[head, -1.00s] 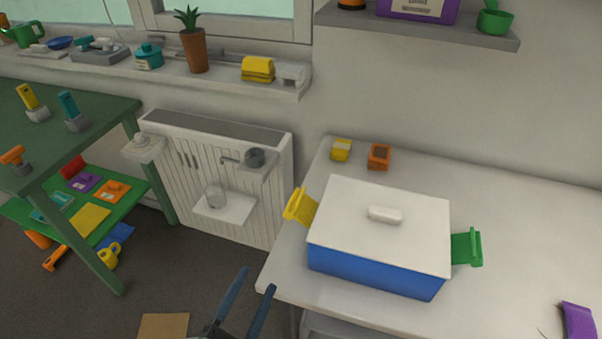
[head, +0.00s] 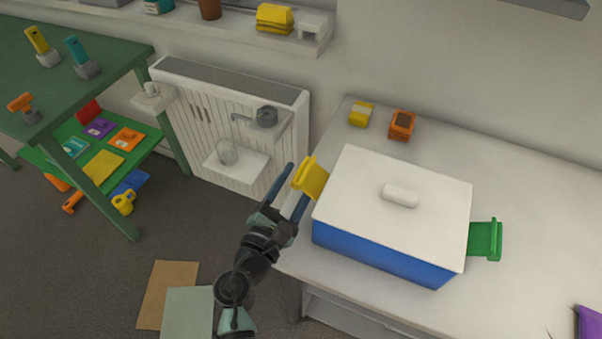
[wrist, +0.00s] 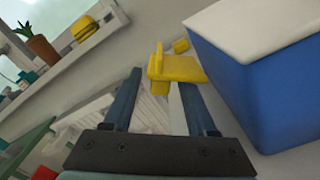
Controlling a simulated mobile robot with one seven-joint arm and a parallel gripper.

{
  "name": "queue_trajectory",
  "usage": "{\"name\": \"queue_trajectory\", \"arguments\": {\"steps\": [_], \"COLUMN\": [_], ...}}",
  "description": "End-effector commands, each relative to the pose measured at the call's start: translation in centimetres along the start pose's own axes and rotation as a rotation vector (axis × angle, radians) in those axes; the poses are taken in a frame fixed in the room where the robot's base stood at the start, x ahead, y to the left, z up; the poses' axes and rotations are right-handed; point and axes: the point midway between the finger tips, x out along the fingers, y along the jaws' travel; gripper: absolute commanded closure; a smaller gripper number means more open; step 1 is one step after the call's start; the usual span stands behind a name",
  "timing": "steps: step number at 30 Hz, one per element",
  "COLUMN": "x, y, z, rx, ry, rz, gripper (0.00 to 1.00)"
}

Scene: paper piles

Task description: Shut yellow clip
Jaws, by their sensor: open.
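The yellow clip (head: 312,178) sticks out from the left end of a blue box (head: 380,249) with a white lid (head: 415,218), tilted outward and up. A green clip (head: 485,239) sticks out at the box's right end. My gripper (head: 296,184) is open just left of the yellow clip. In the wrist view the yellow clip (wrist: 176,68) is beyond the fingertips of my gripper (wrist: 160,82), nearer the right finger. Whether a finger touches it I cannot tell.
The box stands on a white table (head: 540,190). A yellow block (head: 361,114) and an orange block (head: 402,125) lie behind it. A radiator (head: 190,105) with small shelves is at the left. A green table (head: 95,75) stands farther left.

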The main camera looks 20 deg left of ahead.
Motion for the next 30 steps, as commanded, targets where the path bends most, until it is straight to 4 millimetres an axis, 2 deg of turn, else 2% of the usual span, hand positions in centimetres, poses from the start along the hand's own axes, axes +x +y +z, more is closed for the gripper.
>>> {"name": "queue_trajectory", "arguments": {"steps": [1, 6, 16, 25, 30], "x": [0.7, 1.9, 2.1, 2.1, 2.1], "y": [0.0, 0.0, 0.0, 0.0, 0.0], "z": [0.0, 0.0, 0.0, 0.0, 0.0], "rx": [0.000, 0.000, 0.000, 0.000, 0.000], "ry": [-0.001, 0.000, 0.000, 0.000, 0.000], "rz": [-0.001, -0.001, -0.001, 0.000, 0.000], "gripper": [0.43, 0.43, 0.44, 0.98, 1.00]}}
